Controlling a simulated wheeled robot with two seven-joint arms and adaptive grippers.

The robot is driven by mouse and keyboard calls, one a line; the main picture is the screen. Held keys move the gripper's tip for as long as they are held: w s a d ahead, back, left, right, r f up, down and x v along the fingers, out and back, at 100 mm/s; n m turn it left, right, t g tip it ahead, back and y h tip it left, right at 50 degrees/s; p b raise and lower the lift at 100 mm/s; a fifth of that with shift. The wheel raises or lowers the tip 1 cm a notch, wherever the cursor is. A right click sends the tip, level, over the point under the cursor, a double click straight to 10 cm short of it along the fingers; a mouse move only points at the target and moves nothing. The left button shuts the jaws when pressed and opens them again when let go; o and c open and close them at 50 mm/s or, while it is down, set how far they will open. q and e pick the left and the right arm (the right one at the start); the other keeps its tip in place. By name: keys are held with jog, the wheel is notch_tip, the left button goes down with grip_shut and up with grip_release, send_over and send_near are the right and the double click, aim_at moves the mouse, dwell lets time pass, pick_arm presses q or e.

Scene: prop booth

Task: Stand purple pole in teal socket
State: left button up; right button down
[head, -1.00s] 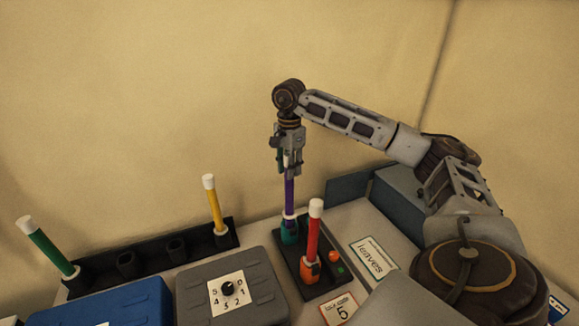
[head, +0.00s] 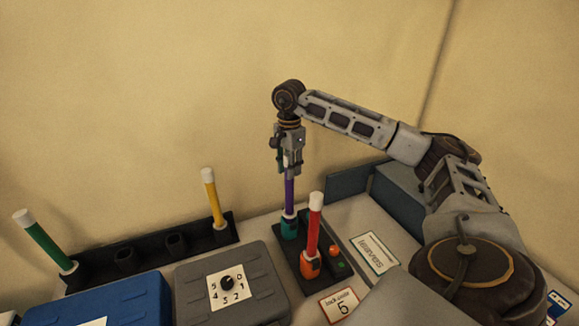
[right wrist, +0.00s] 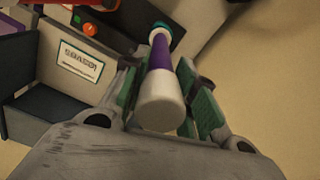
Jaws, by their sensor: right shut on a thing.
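The purple pole (head: 289,193) stands upright over the teal socket (head: 289,228) on the black board. Its lower white band shows just at the socket's top, and its lower end is hidden there, seemingly inside. My right gripper (head: 289,168) is shut around the upper part of the pole. In the right wrist view the pole's white cap (right wrist: 160,106) and purple shaft (right wrist: 160,55) lie between the green-padded fingers, with the teal socket (right wrist: 160,27) at the far end. My left gripper is not in view.
A red pole (head: 314,225) stands in the orange socket (head: 310,265) close in front. A black rack (head: 145,255) at left holds a green pole (head: 45,243) and a yellow pole (head: 214,198). A grey case (head: 265,270) and a blue case (head: 100,305) are in front.

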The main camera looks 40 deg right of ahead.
jog(key=shift+f+b, duration=0.5)
jog(key=shift+f, duration=0.3)
jog(key=c, duration=1.1)
grip_release()
jog(key=shift+o, duration=0.2)
jog(key=shift+r, duration=0.1)
jog(key=shift+r, duration=5.8)
jog(key=shift+r, duration=0.1)
